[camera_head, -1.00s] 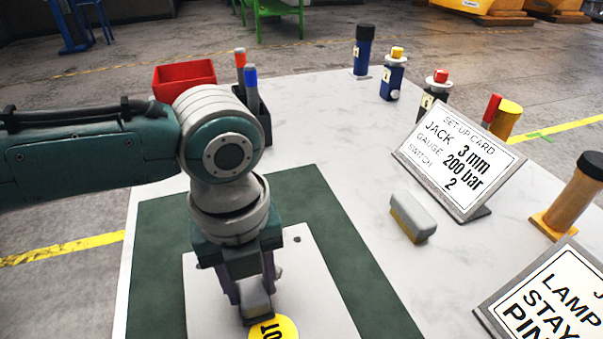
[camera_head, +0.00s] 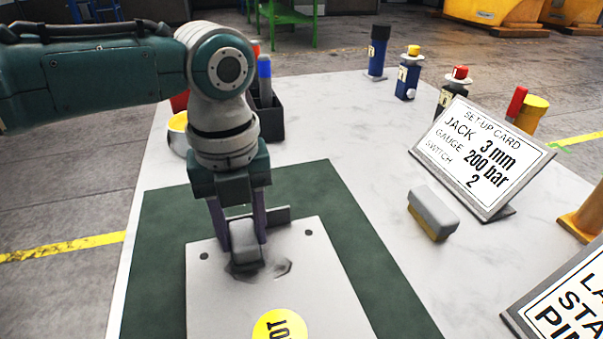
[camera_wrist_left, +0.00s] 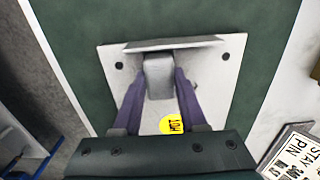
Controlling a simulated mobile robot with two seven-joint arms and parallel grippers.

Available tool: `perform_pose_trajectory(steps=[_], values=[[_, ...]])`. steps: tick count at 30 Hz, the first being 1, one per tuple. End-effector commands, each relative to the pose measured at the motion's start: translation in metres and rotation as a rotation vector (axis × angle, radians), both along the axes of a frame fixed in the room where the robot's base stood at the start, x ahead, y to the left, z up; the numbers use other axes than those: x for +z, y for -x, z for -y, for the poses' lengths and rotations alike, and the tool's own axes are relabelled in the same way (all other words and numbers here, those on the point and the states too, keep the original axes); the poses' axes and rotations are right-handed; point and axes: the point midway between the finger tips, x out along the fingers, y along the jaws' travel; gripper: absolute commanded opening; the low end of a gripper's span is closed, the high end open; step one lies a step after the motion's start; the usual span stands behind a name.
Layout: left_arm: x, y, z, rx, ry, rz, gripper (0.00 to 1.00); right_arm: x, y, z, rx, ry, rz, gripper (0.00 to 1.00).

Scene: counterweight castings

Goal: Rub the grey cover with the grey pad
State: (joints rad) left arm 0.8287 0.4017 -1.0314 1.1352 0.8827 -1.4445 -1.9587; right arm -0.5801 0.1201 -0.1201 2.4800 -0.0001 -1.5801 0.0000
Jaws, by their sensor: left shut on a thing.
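The grey cover (camera_head: 225,303) lies on a dark green mat (camera_head: 168,223), with a yellow HOT label (camera_head: 280,326) and a raised lip along its far edge. My left gripper (camera_head: 243,243) is shut on a grey pad (camera_head: 246,254), which is at the cover's far part by the lip. Dark smudges (camera_head: 284,268) show on the cover around and right of the pad. In the left wrist view the pad (camera_wrist_left: 158,76) sits between the purple fingers, close to the lip. Contact between pad and cover looks likely but its exact line is hidden. My right gripper is not in view.
A second grey pad-like block with a yellowish underside (camera_head: 433,213) lies right of the mat. A set-up card (camera_head: 482,155) stands behind it. A dark pen holder (camera_head: 268,118), blue bottles (camera_head: 376,54) and another sign (camera_head: 565,305) are around. White table between mat and block is clear.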

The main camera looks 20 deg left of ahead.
Motion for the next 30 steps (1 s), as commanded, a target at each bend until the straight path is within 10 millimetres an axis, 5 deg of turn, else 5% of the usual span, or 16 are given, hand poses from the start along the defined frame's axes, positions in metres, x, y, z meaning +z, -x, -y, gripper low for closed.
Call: perform_pose_trajectory(steps=[14,30], values=[[-0.001,-0.006,-0.006,0.001,-0.005,0.0,0.0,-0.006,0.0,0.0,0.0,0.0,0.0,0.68],[0.056,-0.007,-0.005,0.001,-0.002,0.002,0.0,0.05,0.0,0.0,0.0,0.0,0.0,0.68]])
